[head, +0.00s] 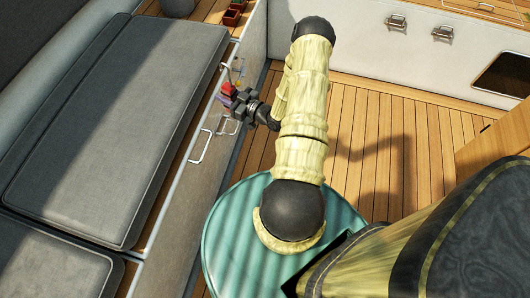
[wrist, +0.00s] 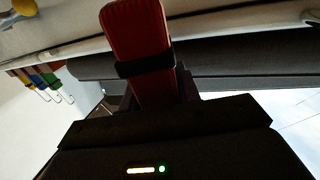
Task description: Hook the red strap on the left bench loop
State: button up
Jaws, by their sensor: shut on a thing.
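My gripper (head: 236,104) is beside the front face of the left bench, at the end of my yellow-sleeved arm. In the wrist view, my gripper (wrist: 155,88) is shut on the red strap (wrist: 138,38), which has a black band around it. Red also shows at the gripper in the head view (head: 228,89). A pale metal loop (head: 200,147) is on the bench's front face, nearer than the gripper and apart from it. Another thin metal piece (head: 228,126) shows just below the gripper. The strap's far end is hidden.
The left bench has grey cushions (head: 115,120). Several coloured straps with metal hooks (wrist: 40,80) hang at left in the wrist view. A round teal table (head: 225,235) stands below my arm. Small coloured boxes (head: 232,17) sit at the back. Wooden floor (head: 365,125) is clear at right.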

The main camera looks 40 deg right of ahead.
jog(key=s+d+f+n+g+y+b, duration=0.1)
jog(key=s+d+f+b, duration=0.2)
jog(key=f+b, duration=0.6)
jog(key=s+d+f+n+y+b, duration=0.1)
jog(key=s+d+f+y+b, duration=0.1)
jog(key=f+b, duration=0.8)
jog(key=s+d+f+n+g+y+b, duration=0.1)
jog(key=s+d+f+b, duration=0.3)
jog(key=f+b, duration=0.6)
notch_tip(320, 180, down, 4)
jog(key=shift+s+r+g+y, duration=0.25)
jog(key=shift+s+g+y, duration=0.05)
jog(key=shift+s, duration=0.3)
jog(key=shift+w, duration=0.15)
jog(key=shift+b+x, duration=1.5)
jog(key=shift+x, duration=5.35)
jog(key=shift+f+b, duration=0.95)
jog(key=shift+f, duration=0.8)
jog(key=o, duration=1.3)
jog(key=shift+c, duration=0.2)
